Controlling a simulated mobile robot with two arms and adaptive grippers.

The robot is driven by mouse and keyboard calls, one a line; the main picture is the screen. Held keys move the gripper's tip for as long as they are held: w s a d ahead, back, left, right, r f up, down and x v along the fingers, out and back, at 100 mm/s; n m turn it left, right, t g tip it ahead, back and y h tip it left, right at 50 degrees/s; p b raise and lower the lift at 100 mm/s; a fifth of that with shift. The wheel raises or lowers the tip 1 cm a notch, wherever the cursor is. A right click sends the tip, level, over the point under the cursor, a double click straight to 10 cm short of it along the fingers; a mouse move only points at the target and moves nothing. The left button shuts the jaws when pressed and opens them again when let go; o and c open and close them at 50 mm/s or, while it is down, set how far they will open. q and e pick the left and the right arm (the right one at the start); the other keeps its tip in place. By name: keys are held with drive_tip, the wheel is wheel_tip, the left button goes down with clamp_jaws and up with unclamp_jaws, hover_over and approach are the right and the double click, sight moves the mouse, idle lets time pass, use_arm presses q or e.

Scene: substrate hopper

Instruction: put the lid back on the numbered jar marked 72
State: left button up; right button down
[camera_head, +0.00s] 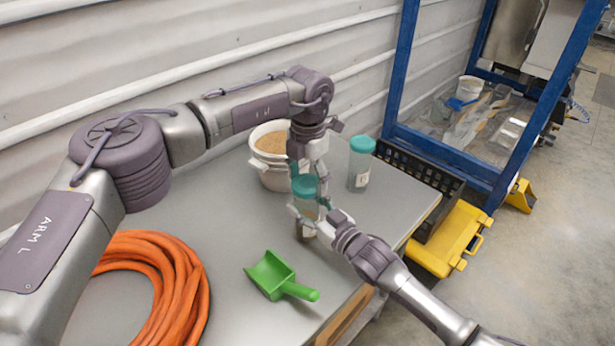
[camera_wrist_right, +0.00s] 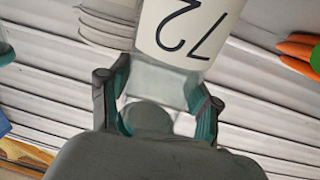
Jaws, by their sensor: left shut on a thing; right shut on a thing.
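The jar marked 72 (camera_wrist_right: 172,78) fills the top middle of the right wrist view, its white label upside down there. In the head view this clear jar (camera_head: 307,209) stands upright near the table's middle. A teal lid (camera_head: 305,187) is at the jar's mouth. My left gripper (camera_head: 304,172) reaches down from above and is shut on the lid. I cannot tell whether the lid is seated or just above the rim.
A second teal-lidded jar (camera_head: 361,164) stands to the right, behind. A white bucket of substrate (camera_head: 270,172) stands behind the left gripper. A green scoop (camera_head: 278,277) and a coiled orange hose (camera_head: 165,285) lie in front. A yellow case (camera_head: 447,240) is beyond the table's right edge.

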use_arm(q)
drive_tip(key=shift+f, duration=0.55)
drive_tip(key=m, duration=0.9)
drive_tip(key=shift+s+m, duration=0.1)
drive_tip(key=shift+m, duration=0.3)
drive_tip(key=m, duration=0.4)
drive_tip(key=shift+m, duration=0.3)
drive_tip(key=m, duration=0.6)
drive_tip(key=shift+s+m, duration=0.1)
drive_tip(key=shift+m, duration=0.3)
drive_tip(key=m, duration=0.6)
drive_tip(key=shift+a+m, duration=0.1)
drive_tip(key=shift+m, duration=0.2)
drive_tip(key=m, duration=0.4)
drive_tip(key=shift+a, duration=0.1)
drive_tip(key=m, duration=0.4)
